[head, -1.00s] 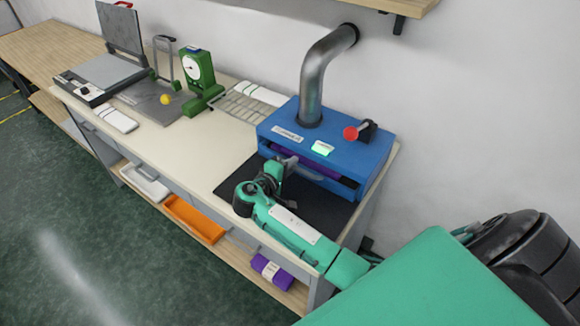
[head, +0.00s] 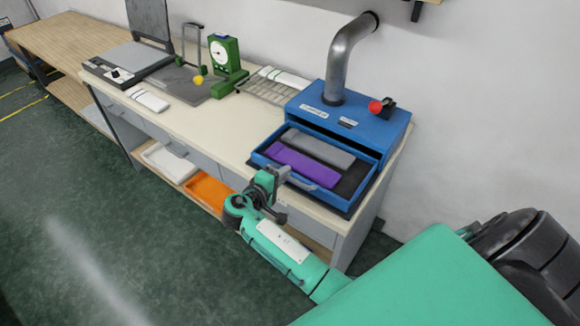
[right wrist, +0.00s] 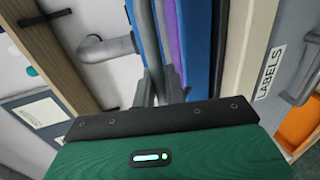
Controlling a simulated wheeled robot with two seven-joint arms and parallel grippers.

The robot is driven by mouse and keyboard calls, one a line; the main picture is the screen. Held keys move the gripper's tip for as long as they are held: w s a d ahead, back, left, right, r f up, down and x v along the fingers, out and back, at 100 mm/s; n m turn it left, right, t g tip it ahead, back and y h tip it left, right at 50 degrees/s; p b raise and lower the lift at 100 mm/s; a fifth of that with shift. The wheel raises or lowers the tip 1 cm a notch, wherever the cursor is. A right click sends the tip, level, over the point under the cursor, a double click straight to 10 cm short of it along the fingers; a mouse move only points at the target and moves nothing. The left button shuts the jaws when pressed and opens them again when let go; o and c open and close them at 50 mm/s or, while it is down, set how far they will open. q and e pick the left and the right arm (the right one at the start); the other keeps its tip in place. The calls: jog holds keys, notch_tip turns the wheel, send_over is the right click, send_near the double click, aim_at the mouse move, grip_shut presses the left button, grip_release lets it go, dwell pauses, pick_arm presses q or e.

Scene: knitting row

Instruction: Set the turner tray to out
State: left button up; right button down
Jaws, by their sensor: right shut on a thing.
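The blue turner box (head: 345,125) stands on the bench, with a metal pipe rising from its top. Its turner tray (head: 262,162) is pulled out toward me. A purple strip (head: 303,163) and a grey strip (head: 320,148) lie side by side in the tray. My right gripper (head: 281,174) is at the grey handle (head: 308,184) on the tray's front and is shut on it. In the right wrist view the fingers (right wrist: 160,87) close at the handle, with the strips beyond. My left gripper is not in view.
A red-knobbed lever (head: 376,107) is on the box. A green dial gauge (head: 226,55), a yellow ball (head: 198,80), a slotted rack (head: 262,89) and a grey press (head: 130,58) stand further left. An orange bin (head: 208,192) is below.

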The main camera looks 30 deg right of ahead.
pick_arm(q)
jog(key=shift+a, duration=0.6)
pick_arm(e)
jog(key=shift+s+a+f, duration=0.15)
jog(key=shift+s+a, duration=0.15)
jog(key=shift+a, duration=0.4)
jog(key=c, duration=1.6)
grip_release()
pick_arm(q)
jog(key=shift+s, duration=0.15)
pick_arm(e)
jog(key=shift+o, duration=0.3)
jog(key=shift+a, duration=0.15)
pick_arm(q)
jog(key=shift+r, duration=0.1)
